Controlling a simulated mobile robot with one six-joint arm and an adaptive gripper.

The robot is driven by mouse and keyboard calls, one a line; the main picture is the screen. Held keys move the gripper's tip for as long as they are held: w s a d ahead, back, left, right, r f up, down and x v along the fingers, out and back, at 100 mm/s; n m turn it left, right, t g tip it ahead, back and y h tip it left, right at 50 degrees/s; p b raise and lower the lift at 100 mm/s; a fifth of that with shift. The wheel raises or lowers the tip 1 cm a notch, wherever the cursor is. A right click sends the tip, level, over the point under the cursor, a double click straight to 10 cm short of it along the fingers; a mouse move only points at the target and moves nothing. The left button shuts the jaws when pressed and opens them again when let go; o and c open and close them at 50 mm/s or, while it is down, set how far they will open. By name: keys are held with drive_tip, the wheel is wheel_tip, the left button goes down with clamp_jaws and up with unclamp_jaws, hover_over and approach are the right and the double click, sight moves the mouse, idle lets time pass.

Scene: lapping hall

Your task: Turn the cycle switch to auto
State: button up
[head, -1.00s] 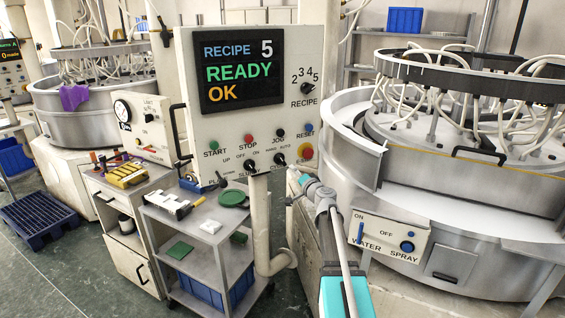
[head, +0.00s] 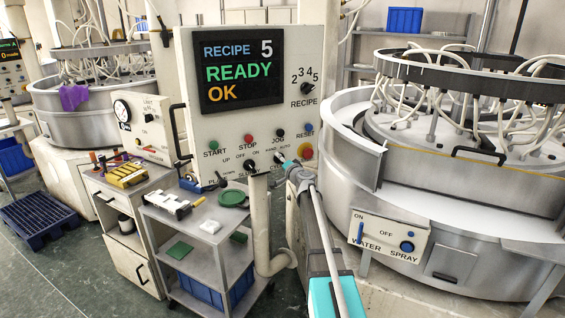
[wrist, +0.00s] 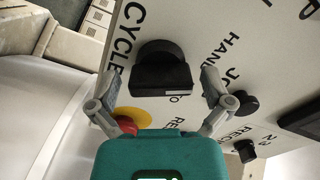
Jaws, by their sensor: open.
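The cycle switch, a black rotary knob with a raised bar grip (wrist: 160,75), fills the upper middle of the wrist view. CYCLE is printed to its left and HAND to its upper right; the AUTO print below it is partly hidden. My gripper (wrist: 161,82) is open, with one grey finger on each side of the knob and a visible gap to both. I cannot tell from the knob which mark it points to. In the head view my gripper (head: 288,164) is at the lower right of the control panel (head: 215,128) and mostly covers the switch.
The emergency stop (wrist: 131,122), red on yellow, sits close by my left finger in the wrist view. A dark button (wrist: 243,103) is near the right finger. The lapping machine (head: 345,150) stands right of the panel, and a grey cart (head: 205,235) stands below it.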

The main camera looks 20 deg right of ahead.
drive_tip(key=c, duration=0.9)
drive_tip(key=shift+d, duration=0.25)
drive_tip(key=shift+c, duration=0.6)
drive_tip(key=shift+a, duration=0.2)
drive_tip(key=shift+m, duration=0.3)
drive_tip(key=m, duration=0.4)
drive_tip(key=shift+m, duration=0.3)
drive_tip(key=m, duration=0.6)
drive_tip(key=shift+a+m, duration=0.1)
drive_tip(key=shift+m, duration=0.3)
drive_tip(key=shift+r, duration=0.1)
